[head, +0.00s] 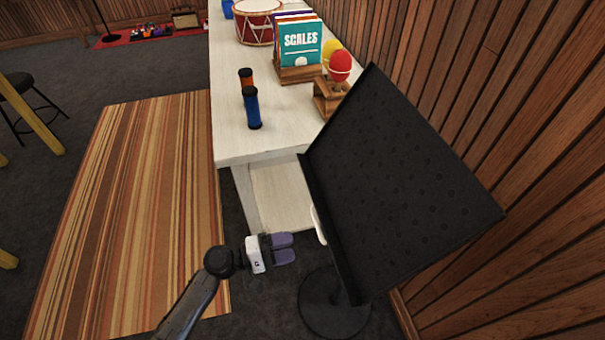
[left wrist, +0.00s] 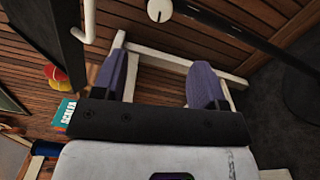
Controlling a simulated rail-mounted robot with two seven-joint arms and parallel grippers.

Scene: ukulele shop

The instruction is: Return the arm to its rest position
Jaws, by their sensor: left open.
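My left gripper (head: 283,249) is in the lower middle of the head view, in front of the near end of the white table and left of a black music stand. Its two purple fingers are apart with nothing between them. In the left wrist view the open fingers (left wrist: 165,85) show with a gap between them, and the wood wall and white table parts lie beyond. My left arm (head: 190,307) comes in from the bottom left. My right gripper is not in either view.
The black music stand (head: 395,190) rises close to my gripper's right, on a round base (head: 333,303). The white table (head: 232,125) holds a blue shaker (head: 252,108), a drum (head: 258,22) and a SCALES book (head: 300,43). A striped rug (head: 140,190) lies clear on the left.

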